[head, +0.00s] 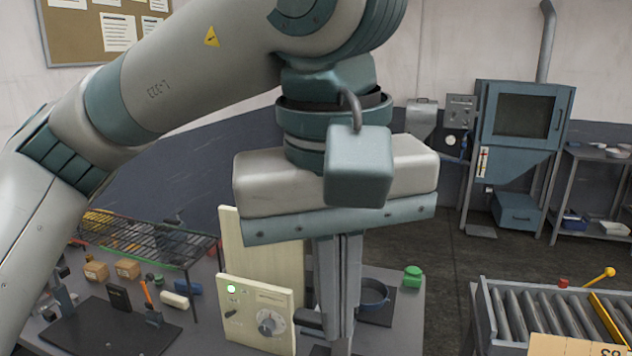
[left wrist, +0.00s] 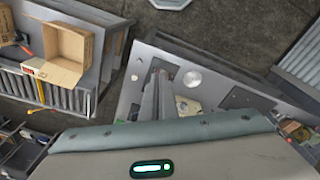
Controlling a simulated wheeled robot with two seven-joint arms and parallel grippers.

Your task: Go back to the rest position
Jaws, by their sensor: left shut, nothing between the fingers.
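My left arm comes in from the left in the head view and bends down in front of the table. My left gripper (head: 338,335) points straight down with its two fingers together and nothing between them. In the left wrist view the fingers (left wrist: 157,92) are also close together over the grey table. A dark blue round pan (head: 374,296) sits on a dark plate just right of the fingers, partly hidden by them. I cannot tell whether the fingertips touch anything below. My right gripper is in neither view.
A cream control panel (head: 256,313) with a knob stands just left of the fingers. A black wire rack (head: 150,240) is farther left. A green object (head: 413,276) lies at the table's right edge. A roller conveyor (head: 545,312) with an open cardboard box (left wrist: 58,52) is to the right.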

